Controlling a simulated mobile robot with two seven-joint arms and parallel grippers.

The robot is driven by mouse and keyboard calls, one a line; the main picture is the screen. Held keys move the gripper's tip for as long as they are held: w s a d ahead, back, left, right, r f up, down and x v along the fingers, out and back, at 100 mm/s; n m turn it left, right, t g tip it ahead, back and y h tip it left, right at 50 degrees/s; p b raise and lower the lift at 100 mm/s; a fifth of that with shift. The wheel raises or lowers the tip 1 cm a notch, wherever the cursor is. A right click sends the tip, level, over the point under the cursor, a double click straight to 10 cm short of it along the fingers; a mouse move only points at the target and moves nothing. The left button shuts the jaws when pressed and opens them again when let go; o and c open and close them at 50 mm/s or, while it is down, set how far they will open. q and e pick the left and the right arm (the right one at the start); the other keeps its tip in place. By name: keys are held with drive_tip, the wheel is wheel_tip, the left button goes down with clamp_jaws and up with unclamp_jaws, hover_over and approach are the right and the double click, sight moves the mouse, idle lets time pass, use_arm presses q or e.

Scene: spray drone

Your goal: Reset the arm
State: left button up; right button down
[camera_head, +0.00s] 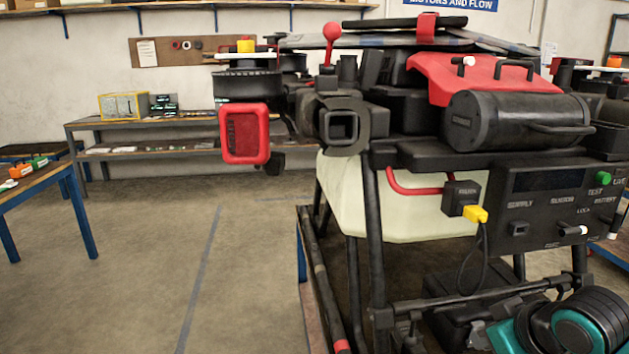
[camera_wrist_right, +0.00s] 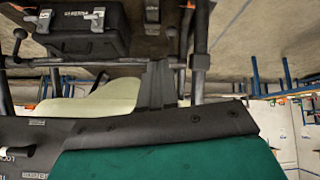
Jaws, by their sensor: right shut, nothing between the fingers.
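My right arm, teal and black, comes in at the lower right of the head view. Its gripper (camera_head: 478,336) is low in front of the spray drone (camera_head: 400,205), partly hidden by the arm. In the right wrist view the dark fingers (camera_wrist_right: 158,85) are together with nothing between them, pointing toward the drone's pale tank (camera_wrist_right: 95,103) and frame legs. The drone's folded arm carries a black motor (camera_head: 247,85) and a red-framed part (camera_head: 244,134) at its left side. My left gripper is in neither view.
A control panel (camera_head: 552,205) with a green button and a yellow plug (camera_head: 476,214) are on the drone's front. A black case (camera_wrist_right: 80,27) shows below the tank. A shelf table (camera_head: 150,122) and a blue-legged table (camera_head: 35,183) stand left. The floor between is clear.

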drive_tip(key=s+a+f+m+g, duration=0.1)
drive_tip(key=s+a+f, duration=0.25)
drive_tip(key=s, duration=0.35)
drive_tip(key=s+a+f+g, duration=0.2)
drive_tip(key=s+a+f, duration=0.1)
drive_tip(key=s+f, duration=0.3)
drive_tip(key=s+a+f+m+g, duration=0.1)
drive_tip(key=s+a+f, duration=0.25)
drive_tip(key=s, duration=0.55)
drive_tip(key=w+a+f+n+t+y, duration=0.1)
drive_tip(key=w+a+f+t, duration=0.1)
drive_tip(key=w+f+t, duration=0.5)
wheel_tip(320, 180, down, 2)
drive_tip(key=shift+w+f, duration=0.1)
drive_tip(key=shift+w, duration=0.65)
